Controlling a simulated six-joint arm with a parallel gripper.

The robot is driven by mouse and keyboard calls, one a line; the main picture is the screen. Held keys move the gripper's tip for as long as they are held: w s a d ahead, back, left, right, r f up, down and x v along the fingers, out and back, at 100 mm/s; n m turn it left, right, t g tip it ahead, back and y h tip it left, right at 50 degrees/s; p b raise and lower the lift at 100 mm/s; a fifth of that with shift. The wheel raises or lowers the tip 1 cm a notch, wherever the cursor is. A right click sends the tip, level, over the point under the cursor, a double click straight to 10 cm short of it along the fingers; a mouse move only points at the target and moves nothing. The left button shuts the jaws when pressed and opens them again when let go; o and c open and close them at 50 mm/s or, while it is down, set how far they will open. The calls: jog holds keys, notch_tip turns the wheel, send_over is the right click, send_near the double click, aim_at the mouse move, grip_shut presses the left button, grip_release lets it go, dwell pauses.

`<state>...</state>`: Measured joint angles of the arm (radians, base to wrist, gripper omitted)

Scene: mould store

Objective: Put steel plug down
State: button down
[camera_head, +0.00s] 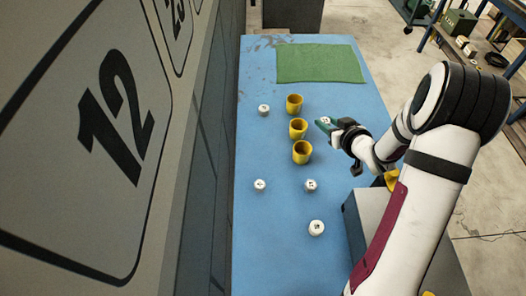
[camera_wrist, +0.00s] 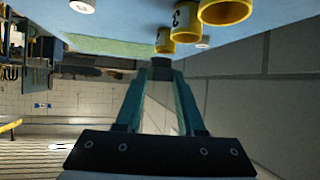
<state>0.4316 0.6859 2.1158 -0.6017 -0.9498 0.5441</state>
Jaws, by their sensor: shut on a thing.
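In the wrist view, whose picture is upside down, my gripper (camera_wrist: 160,78) is shut on a small dark grey thing, which I take to be the steel plug (camera_wrist: 161,68). It is held between the teal fingertips. In the head view my gripper (camera_head: 321,124) reaches in from the right and is held near-level, just right of the yellow cups. There the plug is too small and covered to make out clearly. The gap under it cannot be judged.
Three yellow cups, far (camera_head: 294,104), middle (camera_head: 298,129) and near (camera_head: 302,152), stand in a row on the blue table (camera_head: 275,265). Several white round pieces (camera_head: 260,185) lie around them, one (camera_head: 326,119) beside my fingers. A green mat (camera_head: 320,63) lies at the far end.

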jog(key=s+a+n+y, duration=0.2)
jog(key=s+a, duration=0.4)
jog(key=a, duration=0.2)
send_over(261, 159)
jog(key=shift+g, duration=0.3)
notch_tip(261, 159, down, 6)
jog(key=shift+s+d+f, duration=0.1)
jog(key=shift+d+f, duration=0.05)
notch_tip(261, 159, down, 4)
jog(key=shift+f, duration=0.1)
jog(key=shift+f, duration=0.1)
jog(key=c, duration=0.5)
grip_release()
